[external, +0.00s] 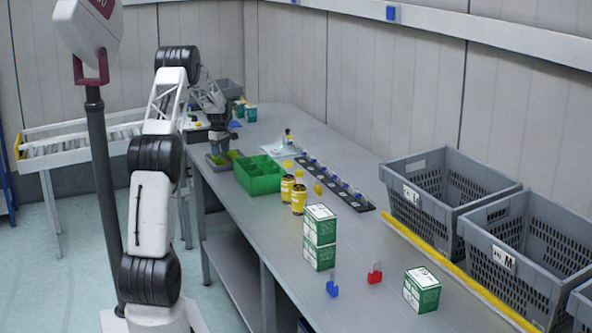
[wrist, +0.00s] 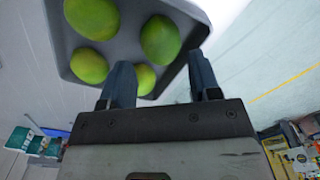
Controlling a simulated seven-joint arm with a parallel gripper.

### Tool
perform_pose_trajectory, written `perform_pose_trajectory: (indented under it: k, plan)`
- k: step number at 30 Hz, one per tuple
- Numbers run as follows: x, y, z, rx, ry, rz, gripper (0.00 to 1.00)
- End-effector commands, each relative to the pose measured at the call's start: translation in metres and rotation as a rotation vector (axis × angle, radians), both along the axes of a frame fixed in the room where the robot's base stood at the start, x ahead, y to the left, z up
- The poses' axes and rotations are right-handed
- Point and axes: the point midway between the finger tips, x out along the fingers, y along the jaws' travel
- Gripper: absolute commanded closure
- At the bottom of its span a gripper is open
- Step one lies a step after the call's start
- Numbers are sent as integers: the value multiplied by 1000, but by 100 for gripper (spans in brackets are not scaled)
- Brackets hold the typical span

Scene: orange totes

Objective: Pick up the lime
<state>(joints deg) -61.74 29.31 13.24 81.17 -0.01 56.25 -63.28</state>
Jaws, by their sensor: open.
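Several green limes lie in a shallow grey tray (wrist: 125,50) in the wrist view. One lime (wrist: 160,40) is just beyond my fingertips, toward the right. A smaller-looking lime (wrist: 145,79) shows between the fingers, partly hidden by the left one. Two more limes, an upper one (wrist: 92,17) and a lower one (wrist: 89,66), are at the left. My gripper (wrist: 158,62) is open, with nothing held between its fingers. In the external view my gripper (external: 218,148) is low over the tray at the far end of the bench. Contact with a lime cannot be told.
A green divided bin (external: 260,178) stands close to the tray. Yellow-and-black jars (external: 298,196) and green-white boxes (external: 320,238) stand nearer on the bench (external: 270,235). Grey crates (external: 447,195) line the right side.

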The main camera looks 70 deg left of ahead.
Motion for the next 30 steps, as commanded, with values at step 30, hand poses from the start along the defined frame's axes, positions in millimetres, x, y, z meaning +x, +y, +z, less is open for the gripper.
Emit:
perform_pose_trajectory:
  k: [30]
  plan:
    - [-2, 2, -51, 0, 0, 0, 43]
